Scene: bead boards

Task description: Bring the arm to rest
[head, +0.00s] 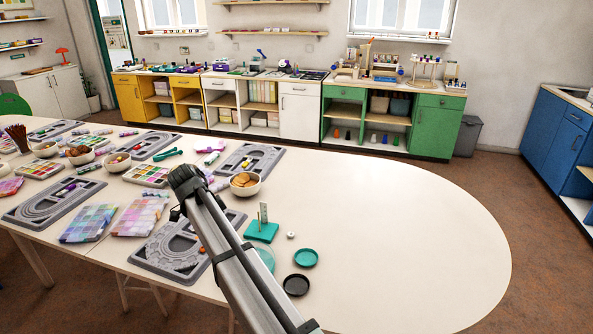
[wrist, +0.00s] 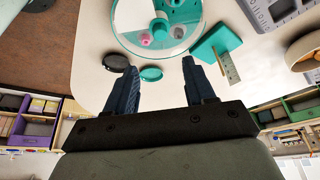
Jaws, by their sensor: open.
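My arm (head: 235,250) reaches from the bottom of the head view up and left over the white table (head: 400,235). Its end is above the table's left part, and the fingers cannot be made out there. In the wrist view my gripper (wrist: 160,68) is open, its two dark fingers apart with nothing held between them. Beyond the fingertips lie a small teal dish (wrist: 151,74), a black dish (wrist: 116,63) and a clear round bowl (wrist: 125,38) with a teal centre. The fingers look clear of them.
Grey bead boards (head: 250,158), bead trays and bowls (head: 245,184) crowd the table's left side. A teal stand (head: 262,231) with an upright piece, a teal dish (head: 306,257) and a black dish (head: 296,285) are right of my arm. The table's right end is bare.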

